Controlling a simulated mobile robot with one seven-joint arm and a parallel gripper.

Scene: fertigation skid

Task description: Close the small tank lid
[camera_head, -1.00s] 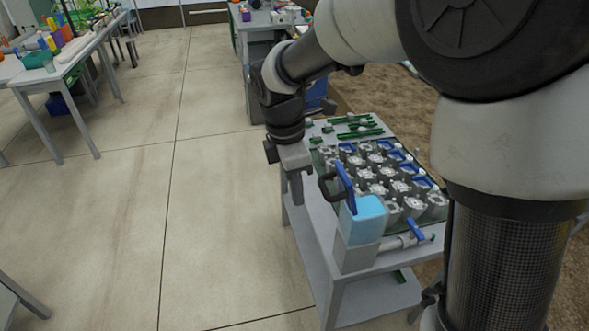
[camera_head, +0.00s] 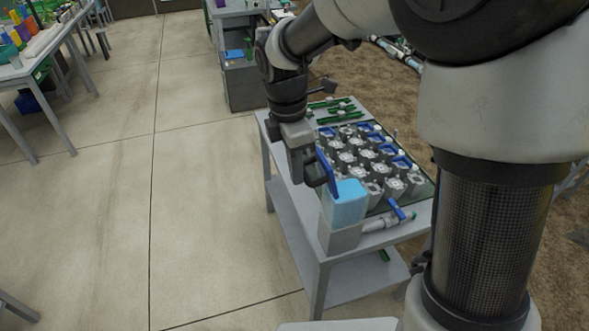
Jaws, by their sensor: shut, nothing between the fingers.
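The small tank (camera_head: 344,206) is a box with a light blue upper part and a grey lower part, at the front left corner of the grey table. Its blue lid (camera_head: 327,173) stands open, steeply tilted, at the tank's upper left. A dark handle (camera_head: 313,182) sticks out from the lid's left face. My gripper (camera_head: 299,180) points down just left of the lid, shut and empty. Its fingers are close beside the handle and partly overlap it in the picture; I cannot tell whether they touch.
Behind the tank, a tray (camera_head: 427,190) holds several grey and blue fittings. A pipe with a blue valve handle (camera_head: 396,209) lies right of the tank. Green parts (camera_head: 335,116) lie at the table's back. The floor (camera_head: 205,210) to the left is clear.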

